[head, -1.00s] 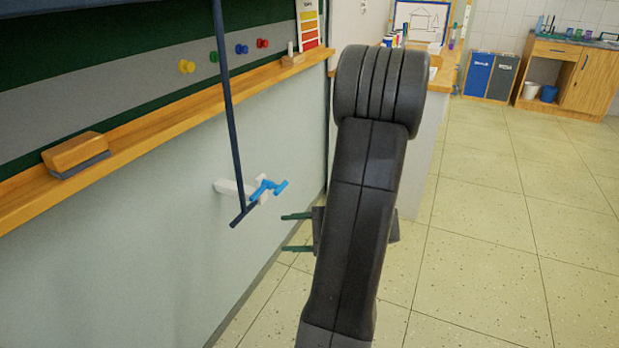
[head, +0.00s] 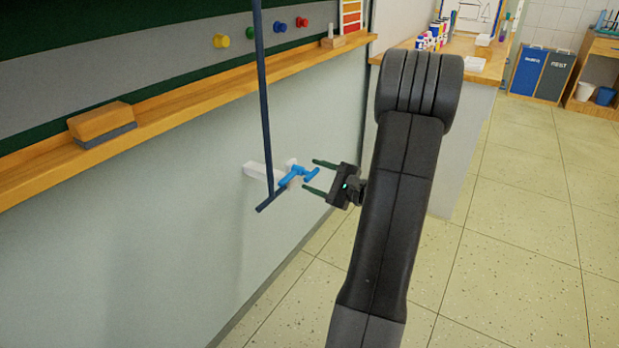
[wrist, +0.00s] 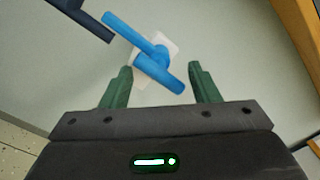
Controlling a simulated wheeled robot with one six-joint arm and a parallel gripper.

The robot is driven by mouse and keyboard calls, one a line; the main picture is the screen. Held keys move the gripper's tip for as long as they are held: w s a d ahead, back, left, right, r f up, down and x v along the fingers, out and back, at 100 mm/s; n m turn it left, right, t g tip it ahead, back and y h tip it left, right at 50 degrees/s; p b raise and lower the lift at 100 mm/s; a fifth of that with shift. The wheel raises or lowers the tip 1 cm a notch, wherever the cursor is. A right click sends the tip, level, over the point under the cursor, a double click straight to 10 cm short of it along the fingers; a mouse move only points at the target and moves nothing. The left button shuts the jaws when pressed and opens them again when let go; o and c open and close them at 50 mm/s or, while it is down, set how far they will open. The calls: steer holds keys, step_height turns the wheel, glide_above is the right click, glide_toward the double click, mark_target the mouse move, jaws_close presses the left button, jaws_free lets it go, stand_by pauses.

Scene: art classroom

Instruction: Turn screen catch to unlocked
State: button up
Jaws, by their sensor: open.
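The screen catch is a blue handle (head: 293,177) on a white bracket (head: 262,172) that sticks out from the wall below the board ledge. In the wrist view the blue handle (wrist: 150,58) lies tilted, its near end just beyond and between the fingertips. A white plate shows behind it. My gripper (head: 312,176) is open and empty, with its two green fingers pointing left at the handle. The gripper also shows in the wrist view (wrist: 161,82). Whether a finger touches the handle I cannot tell.
A dark bar (head: 262,100) hangs down beside the catch, with a crosspiece at its lower end. A wooden ledge (head: 200,89) with an eraser (head: 101,123) runs above. A counter (head: 466,68) stands behind my arm.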

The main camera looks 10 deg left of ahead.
steer(key=shift+x, duration=1.25)
